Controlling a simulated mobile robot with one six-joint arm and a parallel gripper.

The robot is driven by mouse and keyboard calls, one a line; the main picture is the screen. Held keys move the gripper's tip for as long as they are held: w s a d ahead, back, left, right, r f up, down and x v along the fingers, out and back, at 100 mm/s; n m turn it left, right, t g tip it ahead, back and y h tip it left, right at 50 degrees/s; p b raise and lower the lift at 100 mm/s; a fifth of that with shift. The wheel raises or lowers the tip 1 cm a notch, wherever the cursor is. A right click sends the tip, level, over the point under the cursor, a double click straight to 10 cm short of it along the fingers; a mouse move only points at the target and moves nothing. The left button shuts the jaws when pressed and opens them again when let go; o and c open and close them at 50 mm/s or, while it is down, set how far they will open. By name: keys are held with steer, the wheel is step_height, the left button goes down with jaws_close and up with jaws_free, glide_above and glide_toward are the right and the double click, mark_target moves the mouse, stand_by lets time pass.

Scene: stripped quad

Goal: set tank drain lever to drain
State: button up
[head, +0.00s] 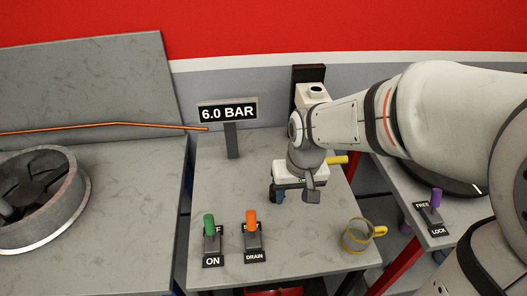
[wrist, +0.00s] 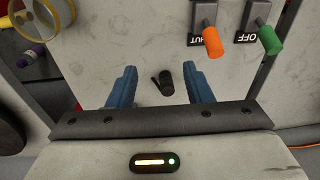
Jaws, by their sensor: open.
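The tank drain lever has an orange handle (head: 251,220) on a dark plate marked DRAIN at its near end, on the grey table. It also shows in the wrist view (wrist: 212,42), where its tip hangs over the partly covered SHUT marking, so it leans to the SHUT end. My gripper (head: 290,195) is above the table, beyond and right of the lever. In the wrist view my gripper (wrist: 157,70) has its blue fingers spread apart, with the lever outside them to the upper right.
A green lever (head: 209,225) marked ON stands just left of the orange one. A yellow-rimmed glass mug (head: 358,238) is at the right edge. A small black object (wrist: 165,80) shows between the fingers. A purple lever (head: 436,197) and a 6.0 BAR sign (head: 227,111) stand farther off.

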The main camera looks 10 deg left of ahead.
steer(key=n+g+p, duration=0.1)
steer(key=n, duration=0.1)
glide_above(251, 219)
steer(key=w, duration=0.2)
steer(key=f, duration=0.4)
steer(key=shift+s+d+f, duration=0.2)
steer(key=shift+s+d, duration=0.05)
steer(key=shift+d, duration=0.05)
steer(key=shift+a+f, duration=0.25)
steer(key=shift+f, duration=0.05)
steer(key=f, duration=0.7)
steer(key=shift+s+a+f, duration=0.1)
steer(key=shift+a+f, duration=0.1)
steer(key=shift+a, duration=0.05)
steer(key=shift+c, duration=0.4)
